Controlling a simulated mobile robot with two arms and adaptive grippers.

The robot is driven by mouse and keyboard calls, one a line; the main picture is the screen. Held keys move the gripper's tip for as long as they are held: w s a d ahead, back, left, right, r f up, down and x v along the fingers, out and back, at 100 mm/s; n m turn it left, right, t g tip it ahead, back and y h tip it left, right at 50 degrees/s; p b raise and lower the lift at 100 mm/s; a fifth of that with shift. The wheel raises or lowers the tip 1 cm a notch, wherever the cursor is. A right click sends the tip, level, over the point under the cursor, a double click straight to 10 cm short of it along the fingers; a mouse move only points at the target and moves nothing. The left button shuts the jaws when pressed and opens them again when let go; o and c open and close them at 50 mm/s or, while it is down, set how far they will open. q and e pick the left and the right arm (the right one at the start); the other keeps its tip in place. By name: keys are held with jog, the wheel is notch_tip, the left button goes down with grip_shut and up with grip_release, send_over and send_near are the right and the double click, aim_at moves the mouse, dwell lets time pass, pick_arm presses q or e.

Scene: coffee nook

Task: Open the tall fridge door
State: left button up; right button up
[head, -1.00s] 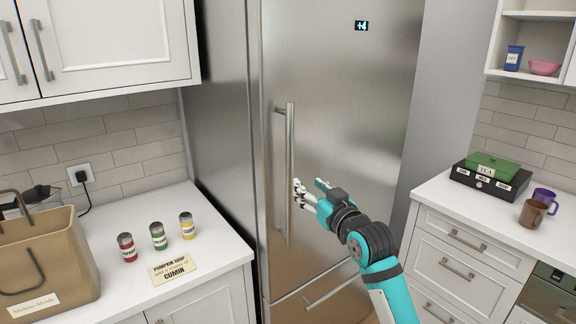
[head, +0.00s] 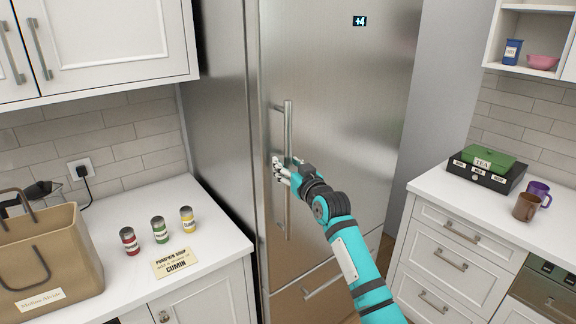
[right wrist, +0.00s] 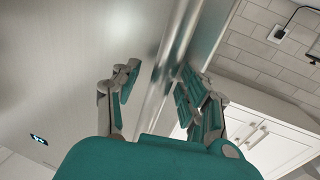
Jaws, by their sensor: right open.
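The tall fridge door (head: 345,110) is steel and stands shut, with a small lit display near its top. Its vertical bar handle (head: 288,130) runs along the door's left side. My right gripper (head: 282,170) is at the middle of this handle. In the right wrist view, the handle (right wrist: 165,75) passes between the spread fingers of the right gripper (right wrist: 157,92). The fingers are open, one side on each side of the bar, and do not close on it. My left gripper is in neither view.
A lower drawer with its own handle (head: 322,284) lies below the door. The left counter (head: 215,245) holds a paper bag (head: 45,262), several small cans and a card. The right counter (head: 440,187) holds a tea box (head: 487,168) and two mugs.

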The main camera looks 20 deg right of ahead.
grip_shut()
jog(key=shift+w+f, duration=0.1)
jog(key=shift+f, duration=0.05)
dwell(0.5)
